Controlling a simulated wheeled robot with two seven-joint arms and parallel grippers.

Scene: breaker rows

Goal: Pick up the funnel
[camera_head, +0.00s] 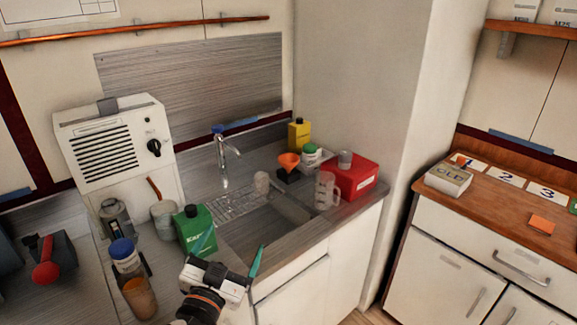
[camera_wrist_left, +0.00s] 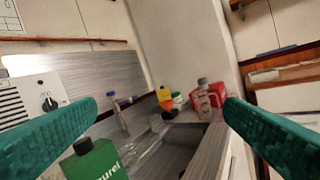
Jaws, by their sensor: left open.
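An orange funnel (camera_head: 289,161) sits at the back of the counter, beyond the sink, on or in a dark object. It also shows small in the left wrist view (camera_wrist_left: 166,104), partly in front of a yellow bottle. My left gripper (camera_head: 232,257) is open and empty at the front of the counter, short of the sink and well apart from the funnel. Its two green fingers frame the left wrist view, with the funnel between them in the distance. My right gripper is in neither view.
A green bottle (camera_head: 196,229) stands close beside my left gripper. The tap (camera_head: 222,165) rises behind the sink (camera_head: 262,228).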

